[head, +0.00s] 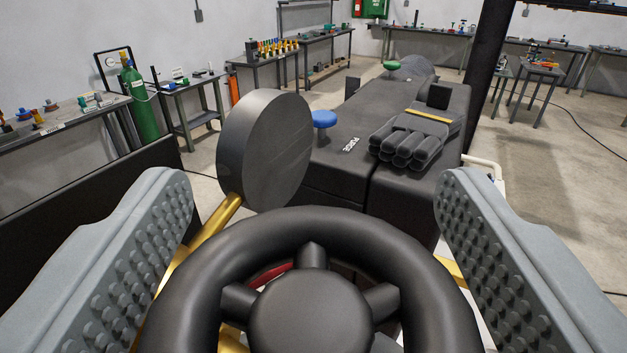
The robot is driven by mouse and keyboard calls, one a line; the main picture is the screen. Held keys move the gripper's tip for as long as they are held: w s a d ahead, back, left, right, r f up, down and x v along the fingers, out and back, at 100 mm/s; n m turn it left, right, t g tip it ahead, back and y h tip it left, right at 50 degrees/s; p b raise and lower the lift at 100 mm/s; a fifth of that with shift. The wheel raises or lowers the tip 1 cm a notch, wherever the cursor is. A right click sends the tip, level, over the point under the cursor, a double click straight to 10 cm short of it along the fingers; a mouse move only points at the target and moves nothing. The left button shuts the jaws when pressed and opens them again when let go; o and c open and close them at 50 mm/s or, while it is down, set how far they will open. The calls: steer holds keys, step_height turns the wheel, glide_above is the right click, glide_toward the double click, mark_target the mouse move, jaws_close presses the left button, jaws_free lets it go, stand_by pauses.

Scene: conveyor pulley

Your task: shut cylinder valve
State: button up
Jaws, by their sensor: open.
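A large black handwheel (312,313) with spokes and a round hub fills the bottom middle of the head view. My gripper (315,178) is open, with one grey studded finger to the left of the wheel and one to the right. The fingers reach past the wheel's far rim. I cannot tell whether either finger touches it. Brass-coloured parts and a bit of red show behind and through the wheel; its lower part is cut off by the frame. A green gas cylinder (138,101) stands far off at the left, its top small in view.
A thick dark disc (264,150) stands just beyond the wheel. Behind it is a long black machine body (330,157) with a blue knob (324,119), a green knob (391,66) and black rolls. A dark panel (80,235) is at left. Workbenches line the walls; open floor lies right.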

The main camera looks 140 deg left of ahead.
steer(key=shift+c, duration=0.4)
steer(key=c, duration=0.9)
steer(key=shift+m+t+y, duration=0.3)
steer(key=shift+t, duration=0.1)
steer(key=m+t+y, duration=0.1)
steer(key=t, duration=0.1)
steer(key=m+t+y, duration=0.2)
steer(key=shift+w+a+r+m+t, duration=0.1)
steer(key=shift+w+m+t, duration=0.1)
steer(key=shift+m+t, duration=0.1)
steer(key=m+t, duration=0.1)
steer(key=t, duration=0.1)
steer(key=m+t+y, duration=0.1)
steer(key=shift+w+a+m+t, duration=0.1)
steer(key=shift+w+m+t, duration=0.1)
steer(key=shift+m+t, duration=0.15)
steer(key=m+t, duration=0.1)
steer(key=t, duration=0.1)
steer(key=m+t, duration=0.3)
steer(key=t, duration=0.2)
steer(key=shift+w+y, duration=0.3)
steer(key=shift+w+m+t+h, duration=0.15)
steer(key=shift+m+t+h, duration=0.15)
steer(key=shift+m+t, duration=0.55)
steer(key=shift+w+m+t+h, duration=0.1)
steer(key=shift+m+t+h, duration=0.3)
steer(key=shift+t, duration=0.6)
steer(key=shift+w+m+t, duration=0.1)
steer(key=shift+m+t, duration=0.2)
